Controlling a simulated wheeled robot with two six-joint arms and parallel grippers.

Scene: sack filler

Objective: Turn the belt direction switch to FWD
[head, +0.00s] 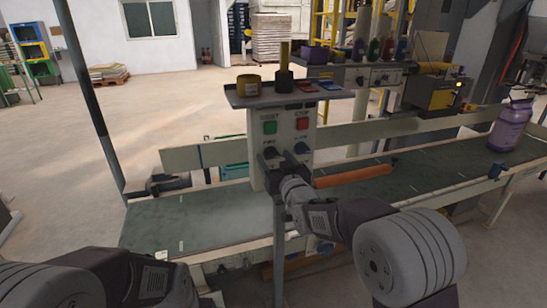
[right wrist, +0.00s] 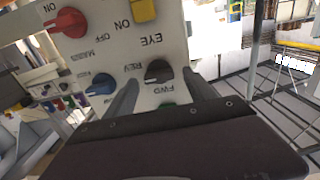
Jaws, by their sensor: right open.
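The belt direction switch is a black knob (right wrist: 158,72) with REV and FWD lettering beside it, upside down in the right wrist view. Its exact pointer direction is hard to tell. It sits on the pale control box (head: 257,172). My right gripper (head: 287,161) is open in front of the box's lower part and partly hides it in the head view. In the right wrist view its two fingers (right wrist: 160,88) stand either side of the knob, apart from each other; contact is unclear. My left arm shows at the lower left, but its gripper does not.
A shelf (head: 320,94) juts out above. The green belt (head: 200,218) runs below, with a purple bottle (head: 510,125) at right.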

